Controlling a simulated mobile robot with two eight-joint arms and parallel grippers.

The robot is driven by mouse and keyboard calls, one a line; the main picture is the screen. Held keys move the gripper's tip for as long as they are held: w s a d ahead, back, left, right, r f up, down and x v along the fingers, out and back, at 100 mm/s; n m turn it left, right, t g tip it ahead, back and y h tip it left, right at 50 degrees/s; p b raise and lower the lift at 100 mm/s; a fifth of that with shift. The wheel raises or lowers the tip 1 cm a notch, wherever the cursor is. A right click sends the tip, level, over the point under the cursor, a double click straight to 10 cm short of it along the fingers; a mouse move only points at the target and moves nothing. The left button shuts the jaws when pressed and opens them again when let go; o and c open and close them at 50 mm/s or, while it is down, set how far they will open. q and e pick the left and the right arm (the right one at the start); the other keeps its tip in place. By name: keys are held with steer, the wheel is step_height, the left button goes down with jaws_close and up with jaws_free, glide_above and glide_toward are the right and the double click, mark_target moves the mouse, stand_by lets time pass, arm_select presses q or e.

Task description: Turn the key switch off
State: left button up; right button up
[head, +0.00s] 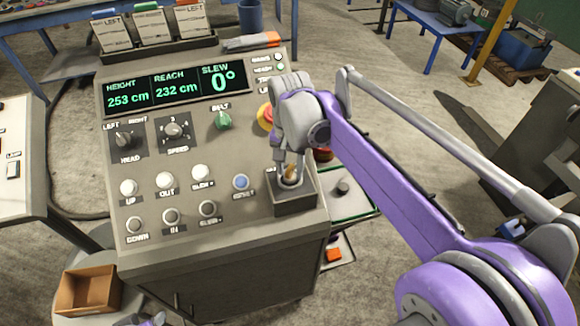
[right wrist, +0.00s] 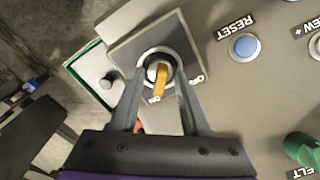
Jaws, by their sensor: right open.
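The key switch (right wrist: 150,56) is a round silver-rimmed lock on a raised grey box at the console's right front corner. Its orange-yellow key (right wrist: 160,77) stands in the lock; in the head view the key (head: 291,172) shows partly below my gripper. My right gripper (right wrist: 158,102) is open, with one finger on each side of the key and gaps visible between. In the head view my right gripper (head: 290,165) points down at the box. Part of the lettering around the lock is hidden by the fingers. My left gripper is not clearly in view.
The console (head: 240,240) carries a green belt knob (head: 223,121), a blue reset button (head: 241,182) and several white buttons. A red-and-yellow stop button (head: 265,117) sits close behind my right gripper. A green-edged panel (head: 352,207) lies right of the key box.

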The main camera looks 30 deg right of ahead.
jaws_close()
steer(key=shift+n, duration=0.4)
steer(key=n, duration=0.2)
steer(key=shift+n, duration=0.4)
steer(key=n+p, duration=0.1)
steer(key=n, duration=0.7)
steer(key=shift+n, duration=2.2)
